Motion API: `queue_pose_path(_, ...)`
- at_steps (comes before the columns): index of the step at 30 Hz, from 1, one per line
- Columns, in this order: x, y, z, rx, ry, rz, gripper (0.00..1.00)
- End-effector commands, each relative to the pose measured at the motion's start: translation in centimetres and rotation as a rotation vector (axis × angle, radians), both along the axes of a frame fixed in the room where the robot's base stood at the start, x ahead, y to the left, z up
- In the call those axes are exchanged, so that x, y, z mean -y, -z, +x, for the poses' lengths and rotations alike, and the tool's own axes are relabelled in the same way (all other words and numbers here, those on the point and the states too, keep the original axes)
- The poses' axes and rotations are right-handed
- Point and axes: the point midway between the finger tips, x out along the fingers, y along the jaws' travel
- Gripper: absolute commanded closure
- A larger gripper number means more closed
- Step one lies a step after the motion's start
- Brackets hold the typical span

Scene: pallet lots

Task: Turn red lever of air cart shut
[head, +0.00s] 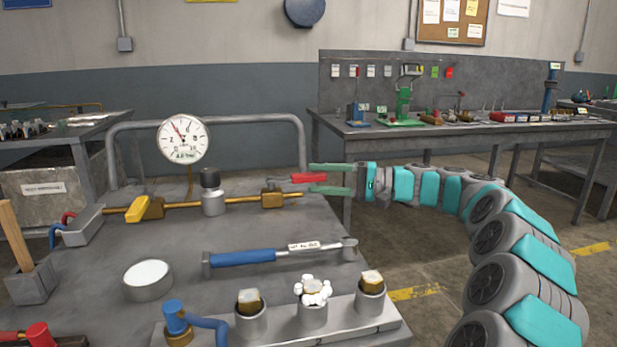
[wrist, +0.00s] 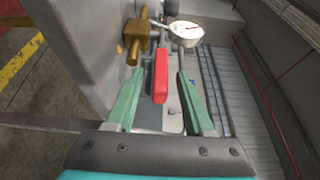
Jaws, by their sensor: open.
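The air cart (head: 190,235) is a grey bench with a brass pipe along its back. The red lever (head: 308,179) sticks out to the right from the brass valve (head: 272,198) at the pipe's right end. My gripper (head: 313,178) has green fingers and comes in from the right, open around the lever's free end. In the wrist view the red lever (wrist: 161,76) lies between the two open fingers of my gripper (wrist: 160,76), with a gap visible on each side. The brass valve (wrist: 135,42) shows beyond, to the upper left.
A yellow lever (head: 145,208) sits further left on the pipe. A round gauge (head: 183,139) and a grey rail (head: 240,119) stand behind. A blue-handled tool (head: 245,257), a white-topped cup (head: 148,278) and several capped fittings lie in front. Floor is open to the right.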

Motion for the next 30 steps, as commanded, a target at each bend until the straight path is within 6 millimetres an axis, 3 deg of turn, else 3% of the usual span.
queue_pose_path(6,-2.4,-0.1,0.5,0.002,0.002,-0.001,0.47)
queue_pose_path(14,-2.6,0.0,0.6,0.002,0.003,-0.001,0.47)
queue_pose_path(27,-2.6,0.0,0.6,0.001,0.002,-0.001,0.97)
queue_pose_path(30,-2.6,0.0,0.5,0.001,0.002,-0.001,1.0)
